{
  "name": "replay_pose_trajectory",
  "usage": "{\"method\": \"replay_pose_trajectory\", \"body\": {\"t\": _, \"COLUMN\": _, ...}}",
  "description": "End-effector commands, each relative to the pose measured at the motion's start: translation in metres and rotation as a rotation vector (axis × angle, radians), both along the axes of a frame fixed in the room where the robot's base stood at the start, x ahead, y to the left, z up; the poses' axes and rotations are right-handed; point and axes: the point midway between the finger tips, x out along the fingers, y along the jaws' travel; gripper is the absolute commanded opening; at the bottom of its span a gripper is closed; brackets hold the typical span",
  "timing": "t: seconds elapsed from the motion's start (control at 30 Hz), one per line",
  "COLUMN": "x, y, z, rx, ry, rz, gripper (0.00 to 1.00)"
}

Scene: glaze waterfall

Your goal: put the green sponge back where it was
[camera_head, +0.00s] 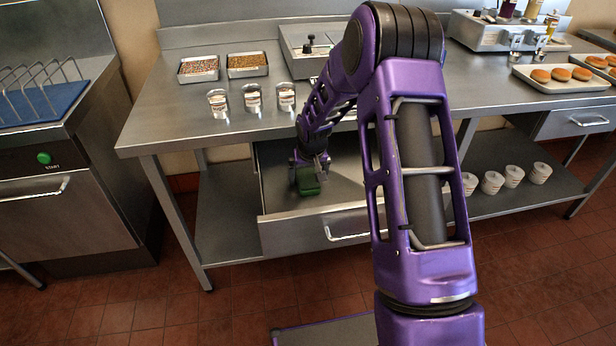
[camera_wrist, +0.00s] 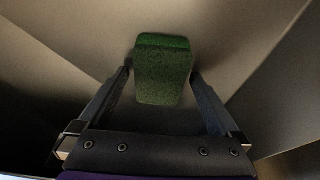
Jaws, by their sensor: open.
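The green sponge (camera_head: 308,186) lies in the open drawer (camera_head: 345,184) under the steel table. In the wrist view the sponge (camera_wrist: 163,72) is between the two fingertips, with a small gap showing on each side. My gripper (camera_wrist: 161,75) is open around the sponge, low inside the drawer. In the head view my gripper (camera_head: 310,166) is just above and behind the sponge, partly hiding it. The drawer floor (camera_wrist: 85,35) is bare around the sponge.
Paper cups (camera_head: 492,182) stand on the lower shelf. A bun tray (camera_head: 560,84) is at the right. The drawer front (camera_head: 290,234) sticks out.

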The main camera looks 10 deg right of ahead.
Motion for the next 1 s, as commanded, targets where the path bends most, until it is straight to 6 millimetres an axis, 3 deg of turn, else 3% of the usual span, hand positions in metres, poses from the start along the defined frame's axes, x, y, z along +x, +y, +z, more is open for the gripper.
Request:
{"method": "replay_pose_trajectory", "body": {"t": 0.17, "x": -0.002, "y": 0.000, "z": 0.014, "rx": 0.000, "ry": -0.002, "rz": 0.000, "gripper": 0.99}}
{"method": "replay_pose_trajectory", "body": {"t": 0.6, "x": -0.029, "y": 0.000, "z": 0.099, "rx": -0.001, "ry": -0.003, "rz": -0.001, "gripper": 0.99}}
{"method": "replay_pose_trajectory", "body": {"t": 0.8, "x": -0.035, "y": 0.000, "z": 0.116, "rx": 0.000, "ry": 0.000, "rz": 0.001, "gripper": 0.99}}
{"method": "replay_pose_trajectory", "body": {"t": 1.0, "x": -0.036, "y": 0.000, "z": 0.118, "rx": 0.000, "ry": 0.000, "rz": 0.001, "gripper": 0.99}}
